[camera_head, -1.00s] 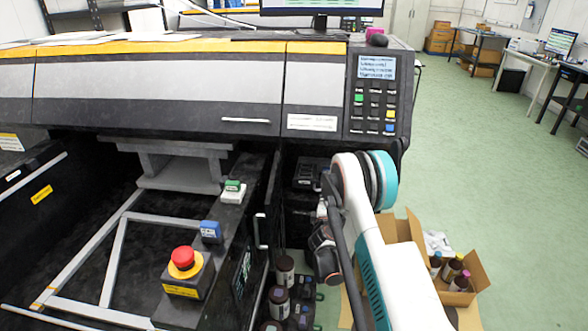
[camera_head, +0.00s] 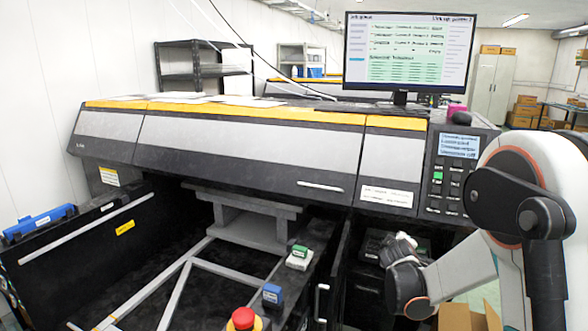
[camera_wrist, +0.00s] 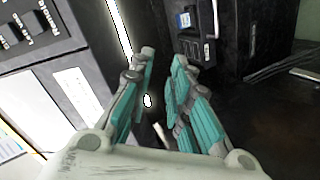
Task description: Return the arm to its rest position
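My arm (camera_head: 515,200) is folded up at the right side of the head view, in front of the printer's right end. My gripper (camera_wrist: 162,58) shows in the wrist view with its two teal and grey fingers apart. Nothing is held between them. In the head view the gripper is hard to make out beside my dark wrist joint. The printer (camera_head: 245,135) stands across the middle, with its control panel (camera_head: 450,180) close to the left of my arm. The panel also shows at the left of the wrist view (camera_wrist: 35,35).
A cardboard box (camera_head: 465,318) stands on the floor below my arm.

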